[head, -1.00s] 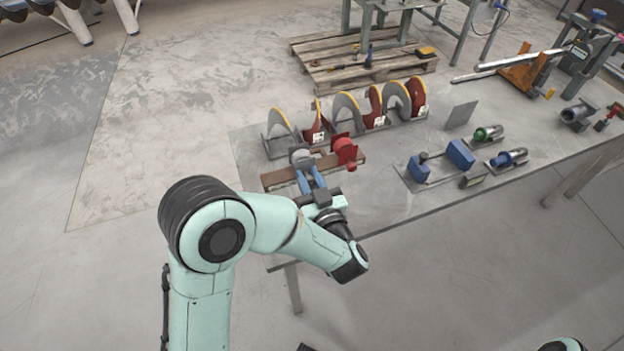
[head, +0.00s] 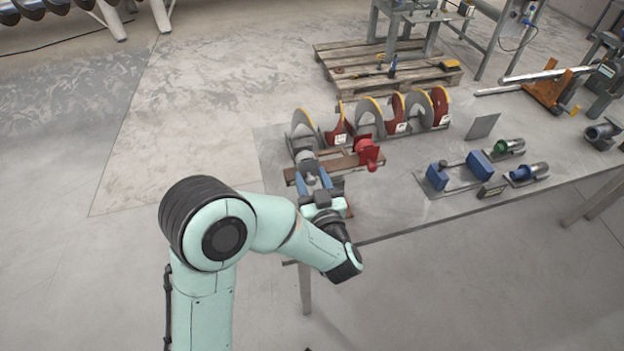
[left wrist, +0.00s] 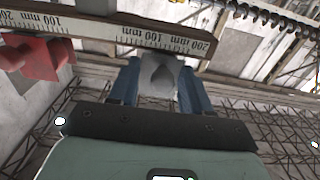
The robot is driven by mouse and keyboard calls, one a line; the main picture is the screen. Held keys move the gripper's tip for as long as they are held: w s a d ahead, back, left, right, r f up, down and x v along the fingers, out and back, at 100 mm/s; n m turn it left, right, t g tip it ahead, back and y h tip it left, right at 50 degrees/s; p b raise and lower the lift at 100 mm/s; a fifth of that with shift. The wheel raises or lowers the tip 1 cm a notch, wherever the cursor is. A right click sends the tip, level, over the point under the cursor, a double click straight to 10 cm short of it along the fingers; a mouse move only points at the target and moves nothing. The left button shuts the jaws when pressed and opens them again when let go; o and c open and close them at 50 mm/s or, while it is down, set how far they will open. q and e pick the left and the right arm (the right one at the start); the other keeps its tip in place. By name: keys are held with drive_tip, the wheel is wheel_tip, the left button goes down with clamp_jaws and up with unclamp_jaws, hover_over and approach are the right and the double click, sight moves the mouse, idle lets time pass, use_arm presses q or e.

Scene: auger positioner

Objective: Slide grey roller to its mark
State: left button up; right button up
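The grey roller (head: 305,158) sits at the left end of a brown rail (head: 338,166) in the head view. In the left wrist view the grey roller (left wrist: 161,72) is below the rail's scale (left wrist: 120,32), near its 200 mm end. My left gripper (head: 312,178) has its blue fingers spread on either side of the roller; in the left wrist view (left wrist: 160,88) they straddle it, and I cannot tell whether they touch. A red roller (head: 368,153) is farther right on the rail. The mark itself cannot be made out. My right gripper is out of view.
Several grey and red auger flights (head: 396,120) stand behind the rail. Blue blocks (head: 480,165) on a plate and green and blue cylinders lie to the right. The table (head: 400,210) is bare between the rail and the blue blocks.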

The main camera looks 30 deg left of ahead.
use_arm(q)
drive_tip(key=b+v, duration=0.1)
drive_tip(key=v, duration=1.2)
drive_tip(key=shift+d, duration=0.2)
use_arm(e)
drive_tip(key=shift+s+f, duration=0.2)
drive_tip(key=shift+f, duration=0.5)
use_arm(q)
drive_tip(key=shift+s, duration=0.1)
